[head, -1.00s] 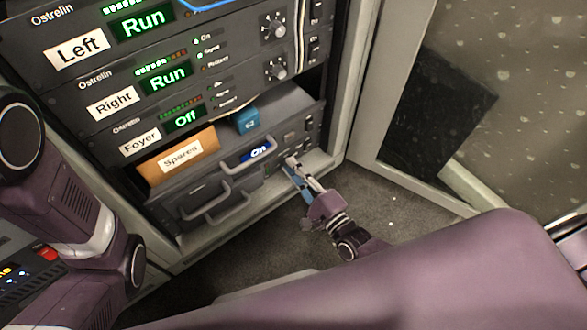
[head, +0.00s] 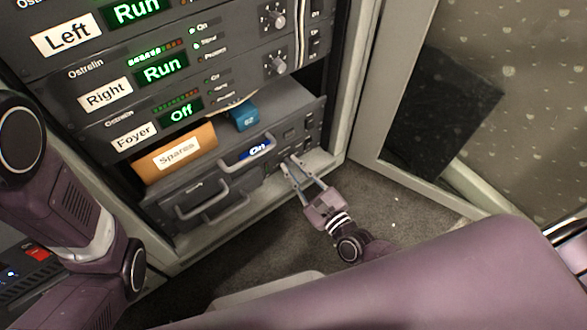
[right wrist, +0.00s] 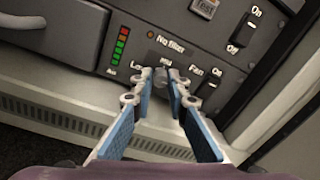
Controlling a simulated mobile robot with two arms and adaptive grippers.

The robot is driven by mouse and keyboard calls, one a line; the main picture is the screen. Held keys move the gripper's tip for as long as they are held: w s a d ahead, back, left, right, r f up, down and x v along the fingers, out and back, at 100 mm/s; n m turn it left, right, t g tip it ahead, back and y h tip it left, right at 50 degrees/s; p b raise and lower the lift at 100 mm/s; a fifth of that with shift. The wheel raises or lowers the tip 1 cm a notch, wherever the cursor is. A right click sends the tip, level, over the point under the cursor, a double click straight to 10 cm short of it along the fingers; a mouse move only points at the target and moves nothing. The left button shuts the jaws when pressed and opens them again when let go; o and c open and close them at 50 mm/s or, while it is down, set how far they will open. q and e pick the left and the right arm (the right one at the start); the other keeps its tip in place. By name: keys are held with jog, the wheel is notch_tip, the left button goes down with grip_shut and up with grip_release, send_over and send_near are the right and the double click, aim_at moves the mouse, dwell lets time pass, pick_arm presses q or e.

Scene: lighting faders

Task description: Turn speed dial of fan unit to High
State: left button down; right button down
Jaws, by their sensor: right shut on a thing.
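The fan unit (head: 290,133) is the lowest dark unit in the rack, with a blue "On" display (head: 258,151). Its small speed dial (right wrist: 162,78) shows in the right wrist view, below the "Mid" mark and between the "Lo" and "Fan" lettering. My right gripper (head: 291,164) is at the lower right of the unit's face. In the right wrist view its two fingertips (right wrist: 160,76) are shut on the dial, one on each side. The fingers cover part of the dial and its marks, so I cannot tell its setting. My left gripper is out of view.
A grey handle (head: 247,153) sticks out left of my right gripper. An orange "Spares" box (head: 174,153) and a blue box (head: 244,118) lie above. An On/Off switch (right wrist: 243,28) is at the wrist view's upper right. The rack's side frame (head: 346,90) is close at right.

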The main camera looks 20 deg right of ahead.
jog(key=shift+f+m, duration=0.1)
jog(key=shift+m, duration=0.5)
jog(key=c, duration=1.9)
grip_release()
jog(key=shift+s, duration=0.2)
jog(key=v, duration=1.1)
jog(key=shift+s+d, duration=0.15)
jog(key=shift+s, duration=0.15)
